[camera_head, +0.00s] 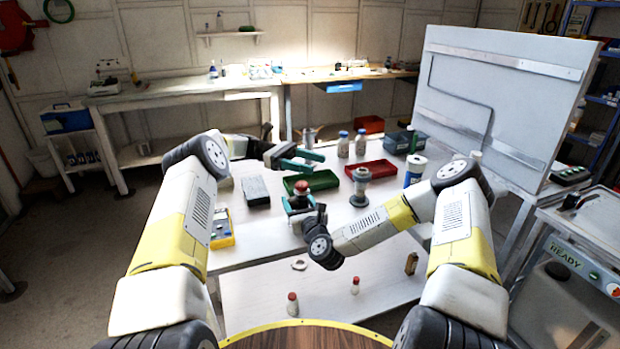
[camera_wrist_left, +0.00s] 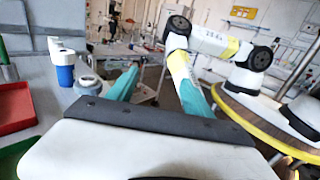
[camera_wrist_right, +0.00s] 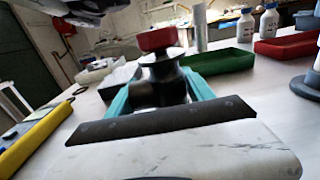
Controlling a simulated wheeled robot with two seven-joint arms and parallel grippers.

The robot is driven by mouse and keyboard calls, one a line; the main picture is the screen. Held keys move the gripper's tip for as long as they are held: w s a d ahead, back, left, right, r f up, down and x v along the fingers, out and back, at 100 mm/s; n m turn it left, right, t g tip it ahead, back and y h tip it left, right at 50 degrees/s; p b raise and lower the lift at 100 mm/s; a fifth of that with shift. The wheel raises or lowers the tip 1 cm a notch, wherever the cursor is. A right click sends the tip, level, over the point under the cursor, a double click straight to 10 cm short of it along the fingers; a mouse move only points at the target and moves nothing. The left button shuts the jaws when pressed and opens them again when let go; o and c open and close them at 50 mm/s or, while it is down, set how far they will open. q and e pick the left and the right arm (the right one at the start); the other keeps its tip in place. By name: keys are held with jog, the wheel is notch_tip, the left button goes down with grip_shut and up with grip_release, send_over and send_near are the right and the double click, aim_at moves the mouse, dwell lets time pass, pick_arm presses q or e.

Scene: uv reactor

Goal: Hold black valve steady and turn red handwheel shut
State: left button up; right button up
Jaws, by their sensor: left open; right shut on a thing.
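The black valve (camera_wrist_right: 160,82) stands on the white table between the teal fingers of my right gripper (camera_wrist_right: 158,95), which is shut on its body. The red handwheel (camera_wrist_right: 157,40) tops the valve and is clear of any finger. In the head view, the handwheel (camera_head: 301,186) shows just above my right gripper (camera_head: 301,206), while the valve body is mostly hidden. My left gripper (camera_head: 304,160) is open and empty, above the table and behind the handwheel. Its spread fingers (camera_wrist_left: 158,88) also show in the left wrist view, with no valve visible there.
A green tray (camera_head: 322,181) lies close behind the valve. A grey flanged fitting (camera_head: 361,190) stands to its right, with a red tray (camera_head: 380,169) beyond. A yellow meter (camera_head: 222,235) and dark box (camera_head: 256,190) lie left. A tall grey panel (camera_head: 480,110) bounds the right.

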aim_at(302, 184)
pick_arm(q)
jog(key=shift+r, duration=0.8)
notch_tip(302, 184, up, 4)
jog(key=w+a+m+t+y, duration=0.25)
jog(key=m+t+y, duration=0.65)
jog(key=m+y, duration=0.5)
jog(key=shift+n+y, duration=0.3)
jog(key=shift+y, duration=0.4)
jog(key=f, duration=0.8)
jog(key=s+f, duration=0.1)
jog(key=f, duration=0.3)
grip_shut()
